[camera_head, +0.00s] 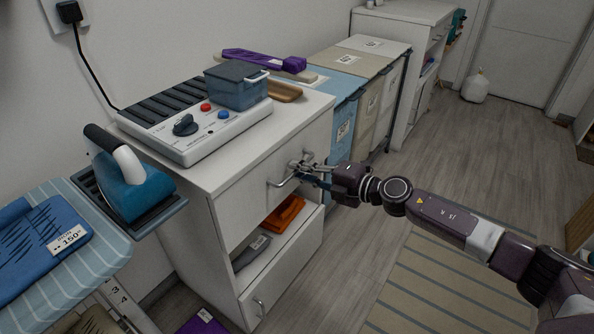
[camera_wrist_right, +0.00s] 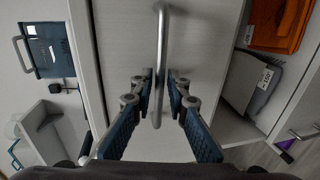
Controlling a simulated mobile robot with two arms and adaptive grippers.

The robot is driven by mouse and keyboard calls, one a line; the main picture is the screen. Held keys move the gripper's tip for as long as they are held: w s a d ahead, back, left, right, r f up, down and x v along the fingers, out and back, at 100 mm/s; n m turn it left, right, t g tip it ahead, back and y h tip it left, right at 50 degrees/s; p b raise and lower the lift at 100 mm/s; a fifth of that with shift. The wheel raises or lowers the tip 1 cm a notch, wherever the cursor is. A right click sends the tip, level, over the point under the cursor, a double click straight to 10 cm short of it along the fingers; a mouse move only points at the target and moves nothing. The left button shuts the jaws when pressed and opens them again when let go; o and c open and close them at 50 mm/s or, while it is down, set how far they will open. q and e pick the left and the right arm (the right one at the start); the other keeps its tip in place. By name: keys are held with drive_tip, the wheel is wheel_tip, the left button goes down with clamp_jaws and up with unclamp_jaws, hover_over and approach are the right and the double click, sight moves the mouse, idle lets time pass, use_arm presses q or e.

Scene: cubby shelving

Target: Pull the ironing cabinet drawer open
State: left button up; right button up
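The white ironing cabinet (camera_head: 185,235) stands at the left centre of the head view. Its upper drawer (camera_head: 250,200) looks flush with the cabinet front and carries a silver bar handle (camera_head: 281,183). The handle also shows in the right wrist view (camera_wrist_right: 160,50), running up the middle of the picture. My right gripper (camera_head: 305,166) is at the drawer front. In the wrist view its two blue-padded fingers (camera_wrist_right: 161,88) stand on either side of the bar, with small gaps visible, so it looks open around the handle. My left gripper is not in view.
An open shelf below the drawer holds an orange item (camera_head: 285,214) and a grey item (camera_head: 251,252). A lower front (camera_head: 285,280) has its own handle. A control unit (camera_head: 190,120) and a blue box (camera_head: 238,88) sit on top. An ironing board (camera_head: 95,225) with an iron stands left.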

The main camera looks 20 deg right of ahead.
drive_tip(key=shift+w+a+f, duration=0.1)
drive_tip(key=shift+w+a, duration=0.2)
drive_tip(key=shift+w, duration=0.1)
drive_tip(key=shift+c, duration=0.2)
clamp_jaws()
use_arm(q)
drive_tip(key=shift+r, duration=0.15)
use_arm(e)
drive_tip(key=shift+s, duration=0.1)
